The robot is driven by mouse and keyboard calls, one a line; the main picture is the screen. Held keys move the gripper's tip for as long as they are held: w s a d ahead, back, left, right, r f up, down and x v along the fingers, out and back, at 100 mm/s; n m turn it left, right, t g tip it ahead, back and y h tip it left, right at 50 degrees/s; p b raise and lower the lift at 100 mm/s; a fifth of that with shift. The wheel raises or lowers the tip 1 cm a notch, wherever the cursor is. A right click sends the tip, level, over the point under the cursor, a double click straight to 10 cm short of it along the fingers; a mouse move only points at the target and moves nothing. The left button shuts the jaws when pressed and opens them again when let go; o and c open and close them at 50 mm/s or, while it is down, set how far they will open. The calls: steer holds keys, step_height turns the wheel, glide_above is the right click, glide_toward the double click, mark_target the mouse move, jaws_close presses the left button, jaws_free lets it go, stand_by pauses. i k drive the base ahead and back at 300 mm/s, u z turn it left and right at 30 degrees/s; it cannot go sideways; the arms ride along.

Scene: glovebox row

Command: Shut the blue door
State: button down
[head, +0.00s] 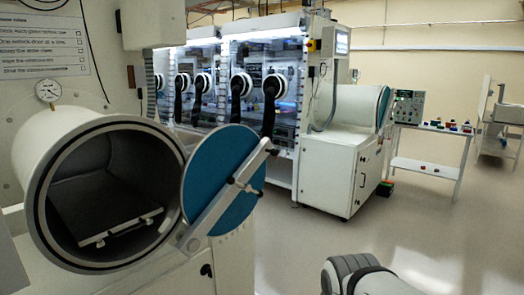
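The blue door (212,165) is a round disc on the near cylindrical chamber (55,140). It stands open, swung out to the right of the chamber's mouth. A grey bar (225,197) with a handle (250,186) crosses its face. The dark round opening is uncovered, and a flat grey tray (112,210) sits inside it. My gripper is not in view. Only a rounded grey and white part of my arm shows at the bottom edge, right of the door and apart from it.
Glovebox windows with black gloves (269,105) stand behind. A white cabinet (340,170) carries another cylinder with a blue-edged end (384,107). A white side table (428,168) with small coloured items stands at the right. The floor (320,235) between is clear.

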mark_target(211, 206)
steer(key=u, duration=0.2)
steer(key=i, duration=0.8)
steer(key=u, duration=0.45)
steer(key=k, duration=0.85)
steer(key=u, duration=0.15)
steer(key=i, duration=0.7)
